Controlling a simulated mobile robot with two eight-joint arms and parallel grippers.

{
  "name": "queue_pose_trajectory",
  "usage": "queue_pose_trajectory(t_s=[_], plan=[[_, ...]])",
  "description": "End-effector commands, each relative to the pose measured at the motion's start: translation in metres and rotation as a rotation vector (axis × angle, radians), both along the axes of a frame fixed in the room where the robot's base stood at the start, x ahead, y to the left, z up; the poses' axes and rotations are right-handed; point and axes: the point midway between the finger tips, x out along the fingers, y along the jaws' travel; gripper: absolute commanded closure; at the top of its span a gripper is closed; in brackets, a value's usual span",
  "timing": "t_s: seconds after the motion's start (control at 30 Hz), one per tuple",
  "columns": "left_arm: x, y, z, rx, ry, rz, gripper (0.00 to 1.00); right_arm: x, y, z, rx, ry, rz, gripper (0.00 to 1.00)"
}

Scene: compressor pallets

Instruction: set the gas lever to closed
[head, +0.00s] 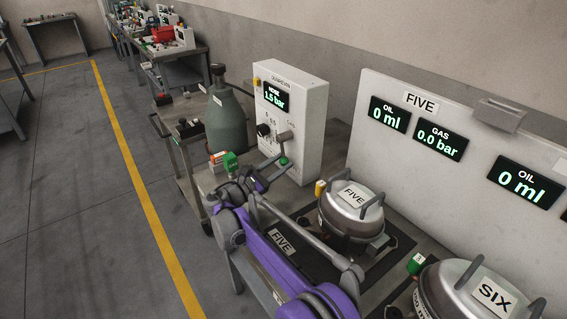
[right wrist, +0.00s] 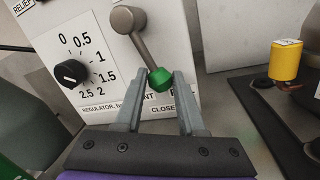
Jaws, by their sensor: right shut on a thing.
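The gas lever (right wrist: 142,45) is a grey arm with a green knob on the front of the white regulator box (head: 301,105). In the right wrist view it hangs down and slightly right from its pivot. The knob hides part of the label row beneath, where "CLOSE" can be read. The lever also shows in the head view (head: 284,144). My right gripper (right wrist: 160,84) has its two fingers on either side of the green knob and is shut on it. It also shows in the head view (head: 277,164). My left gripper is not in view.
A black dial (right wrist: 71,73) sits left of the lever. The box display (head: 276,98) reads 1.5 bar. A grey-green gas bottle (head: 226,122) stands left of the box. The compressor marked FIVE (head: 350,217) and its yellow-capped fitting (right wrist: 285,58) stand to the right.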

Motion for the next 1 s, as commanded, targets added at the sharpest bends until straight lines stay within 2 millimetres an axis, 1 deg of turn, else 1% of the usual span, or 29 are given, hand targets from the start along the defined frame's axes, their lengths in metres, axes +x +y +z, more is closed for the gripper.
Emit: queue_pose_trajectory(t_s=[0.2, 0.4, 0.93, 0.97, 1.0], plan=[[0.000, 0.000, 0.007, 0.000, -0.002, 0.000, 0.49, 0.008, 0.006, 0.000, 0.065, -0.104, 0.003, 1.00], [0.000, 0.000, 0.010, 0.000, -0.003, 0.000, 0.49, 0.012, 0.009, -0.001, 0.103, -0.159, 0.003, 1.00], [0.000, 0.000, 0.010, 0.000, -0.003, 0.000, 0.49, 0.013, 0.009, -0.001, 0.117, -0.179, 0.002, 1.00], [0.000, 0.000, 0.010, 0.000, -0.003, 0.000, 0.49, 0.013, 0.009, -0.001, 0.117, -0.179, 0.002, 0.57], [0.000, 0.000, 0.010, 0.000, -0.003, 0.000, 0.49, 0.013, 0.009, -0.001, 0.117, -0.179, 0.002, 0.50]])
